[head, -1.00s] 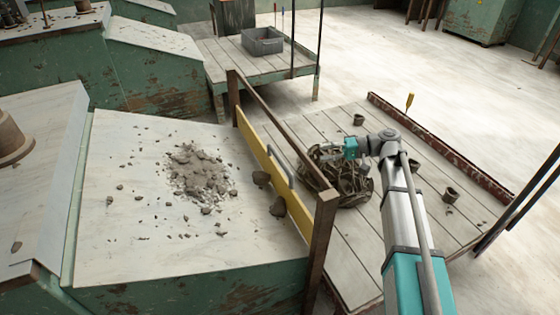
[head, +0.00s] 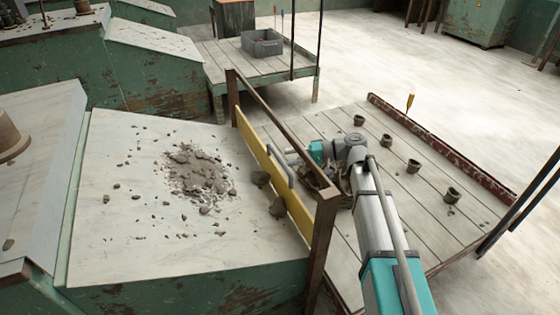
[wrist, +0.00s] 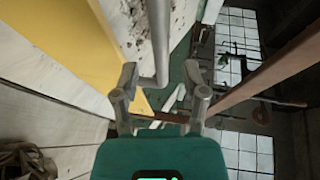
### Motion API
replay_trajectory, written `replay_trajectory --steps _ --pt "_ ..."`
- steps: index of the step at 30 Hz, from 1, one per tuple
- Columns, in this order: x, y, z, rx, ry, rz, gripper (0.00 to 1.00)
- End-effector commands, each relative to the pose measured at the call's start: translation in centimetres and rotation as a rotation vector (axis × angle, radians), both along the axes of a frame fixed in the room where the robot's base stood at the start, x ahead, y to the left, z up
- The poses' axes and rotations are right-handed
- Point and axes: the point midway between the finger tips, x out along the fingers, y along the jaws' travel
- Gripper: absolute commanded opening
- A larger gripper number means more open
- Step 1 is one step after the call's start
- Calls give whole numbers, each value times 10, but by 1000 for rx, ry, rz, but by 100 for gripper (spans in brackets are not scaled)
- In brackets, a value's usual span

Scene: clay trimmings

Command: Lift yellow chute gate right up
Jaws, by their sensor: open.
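The yellow chute gate (head: 268,165) is a long panel low in a brown frame (head: 278,120), across the end of the pale chute (head: 130,230). A grey bar handle (head: 281,165) stands out from its right face. It also shows in the wrist view as a grey bar (wrist: 161,45), with the yellow gate (wrist: 60,40) to its left. My gripper (wrist: 165,88) is open, with one finger on each side of the handle's line. I cannot tell whether it touches. In the head view my gripper (head: 294,152) is beside the handle, its fingertips hard to make out.
A heap of clay trimmings (head: 200,172) lies on the chute, with lumps (head: 277,207) near the gate. The frame's top bar runs above my gripper. A dark tangled bundle (head: 340,182) is partly hidden by my arm. Several small pots (head: 413,166) stand on the plank platform (head: 390,220).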

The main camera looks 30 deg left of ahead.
Motion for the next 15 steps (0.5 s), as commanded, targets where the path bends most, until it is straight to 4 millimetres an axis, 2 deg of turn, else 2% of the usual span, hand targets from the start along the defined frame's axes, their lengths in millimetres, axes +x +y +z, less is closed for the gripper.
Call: replay_trajectory --steps 6,15 --pt "-12 22 -5 0 0 0 57" --pt "-17 31 -6 0 0 1 57"
